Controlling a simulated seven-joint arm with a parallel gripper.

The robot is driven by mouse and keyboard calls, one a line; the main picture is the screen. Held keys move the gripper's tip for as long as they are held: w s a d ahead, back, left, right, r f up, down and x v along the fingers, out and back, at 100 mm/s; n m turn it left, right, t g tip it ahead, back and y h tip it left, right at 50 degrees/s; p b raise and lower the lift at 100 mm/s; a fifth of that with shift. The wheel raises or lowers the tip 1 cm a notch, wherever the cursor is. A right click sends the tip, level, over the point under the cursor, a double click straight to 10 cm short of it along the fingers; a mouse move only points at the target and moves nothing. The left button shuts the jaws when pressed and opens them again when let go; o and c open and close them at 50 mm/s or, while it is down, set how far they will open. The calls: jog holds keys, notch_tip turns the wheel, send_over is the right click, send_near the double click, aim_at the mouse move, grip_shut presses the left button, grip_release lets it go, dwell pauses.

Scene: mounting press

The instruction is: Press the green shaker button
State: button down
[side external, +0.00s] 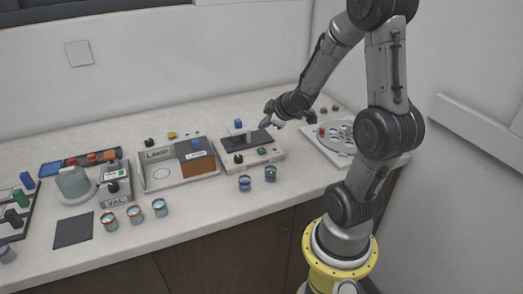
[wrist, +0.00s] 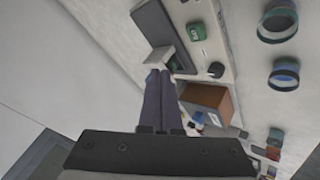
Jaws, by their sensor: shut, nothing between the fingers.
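The green shaker button (side external: 262,151) sits on the front right of a pale shaker base (side external: 272,158), to the right of a black knob (side external: 238,159). In the wrist view the green button (wrist: 195,31) carries pale lettering and is uncovered, with the black knob (wrist: 216,69) below it. My gripper (side external: 265,123) is over the back right of the shaker, apart from the button. In the wrist view my gripper's fingers (wrist: 160,72) are together and empty, left of and below the button. Their tips overlap a small grey block (wrist: 167,58); contact cannot be told.
A dark plate (side external: 248,140) tops the shaker. Left of it is a grey tray with a brown box (side external: 199,165). Two small jars (side external: 245,183) (side external: 270,173) stand in front. A pale unit with a round disc (side external: 335,135) is on the right.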

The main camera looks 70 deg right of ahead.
aim_at(264, 151)
jog(key=shift+f, duration=3.1)
jog(key=shift+f, duration=0.1)
jog(key=shift+f, duration=0.3)
jog(key=shift+f, duration=0.5)
jog(key=shift+r, duration=0.2)
dwell(0.5)
jog(key=shift+r, duration=0.7)
jog(key=shift+r, duration=2.5)
